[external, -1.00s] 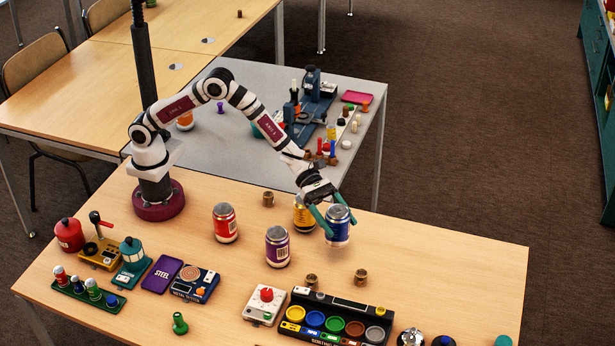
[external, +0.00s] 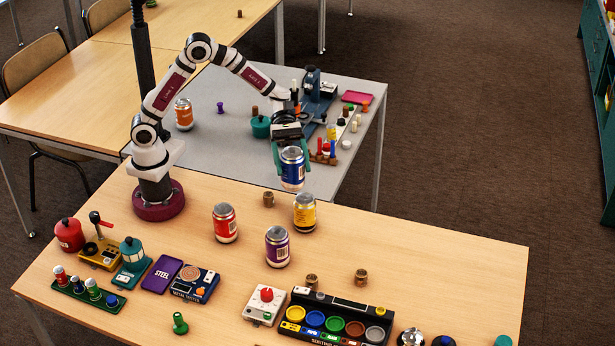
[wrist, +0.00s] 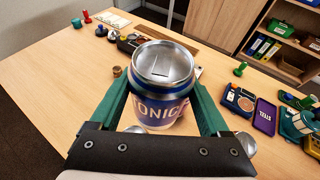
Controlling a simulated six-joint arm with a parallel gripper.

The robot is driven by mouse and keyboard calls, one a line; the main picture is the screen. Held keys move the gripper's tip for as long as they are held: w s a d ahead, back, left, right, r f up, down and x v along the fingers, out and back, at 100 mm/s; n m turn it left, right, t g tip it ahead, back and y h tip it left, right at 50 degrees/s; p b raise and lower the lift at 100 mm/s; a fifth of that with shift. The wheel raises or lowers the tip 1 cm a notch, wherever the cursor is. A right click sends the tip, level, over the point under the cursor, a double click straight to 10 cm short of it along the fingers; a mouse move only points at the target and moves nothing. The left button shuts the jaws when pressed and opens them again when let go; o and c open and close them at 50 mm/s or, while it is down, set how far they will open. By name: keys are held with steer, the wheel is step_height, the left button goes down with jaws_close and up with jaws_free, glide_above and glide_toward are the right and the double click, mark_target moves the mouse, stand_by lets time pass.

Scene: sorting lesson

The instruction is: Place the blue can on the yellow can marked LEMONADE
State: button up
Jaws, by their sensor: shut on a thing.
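My gripper (external: 291,152) is shut on the blue can (external: 292,172), green fingers on either side of it. The can is upright or nearly so, in the air above and slightly left of the yellow can in the external view. In the wrist view the blue can (wrist: 158,100) fills the middle and reads TONIC. The yellow can (external: 305,214) stands upright on the wooden table, its silver top bare. Its lettering is too small to read. I cannot make it out in the wrist view, where the blue can blocks much.
A red can (external: 225,224) and a purple can (external: 277,248) stand left of the yellow can. Small brown pieces (external: 268,199) stand nearby. A sorting tray (external: 338,318) lies at the front. An orange can (external: 183,115) is on the grey table. The table's right side is fairly clear.

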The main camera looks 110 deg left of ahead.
steer(key=shift+w+a+f, duration=0.3)
steer(key=shift+a+f, duration=0.4)
steer(key=shift+f, duration=0.4)
steer(key=shift+w+a+f, duration=0.35)
steer(key=shift+a+f, duration=0.35)
steer(key=shift+f, duration=0.45)
steer(key=shift+w+a+f, duration=0.3)
steer(key=shift+a+f, duration=0.4)
steer(key=shift+f, duration=0.4)
steer(key=shift+f, duration=0.1)
steer(key=o, duration=1.1)
steer(key=shift+o, duration=0.2)
